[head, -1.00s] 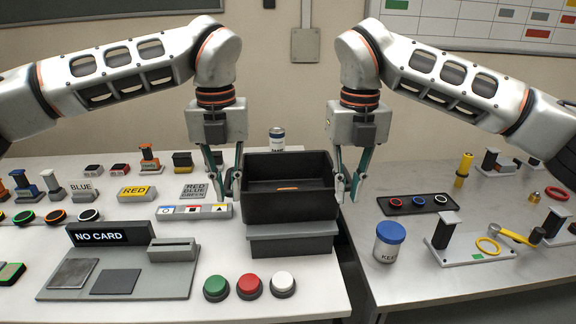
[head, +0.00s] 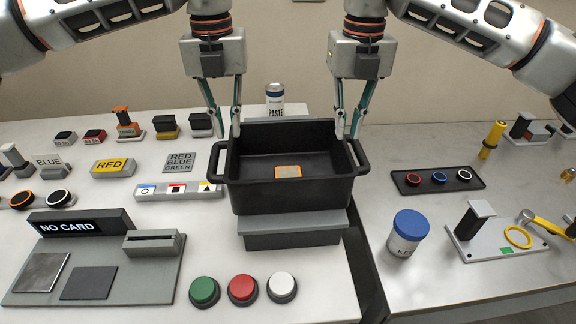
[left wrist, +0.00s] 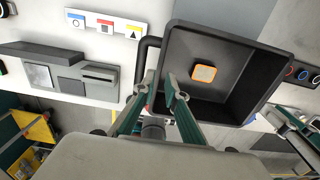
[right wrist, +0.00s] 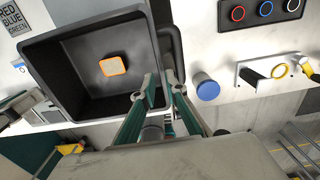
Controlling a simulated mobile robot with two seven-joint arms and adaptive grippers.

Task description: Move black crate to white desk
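The black crate (head: 290,198) is open-topped with a handle at each side. It rests upright on a grey block at the right side of the white desk (head: 130,215). A small grey piece with an orange edge (head: 288,171) lies inside it. My left gripper (head: 224,136) is open by the crate's left side, and my right gripper (head: 348,136) is open by its right side. In the left wrist view, the left fingers (left wrist: 162,92) show a gap near the left handle. In the right wrist view, the right fingers (right wrist: 164,88) show a gap near the right handle. Contact is unclear.
The grey block (head: 292,238) sits below the crate. A can (head: 275,98) stands behind it. Green, red and white buttons (head: 243,289) are in front. A blue-lidded jar (head: 407,234) and a black tray (head: 438,180) are on the right, greyer table (head: 440,285), beyond a gap.

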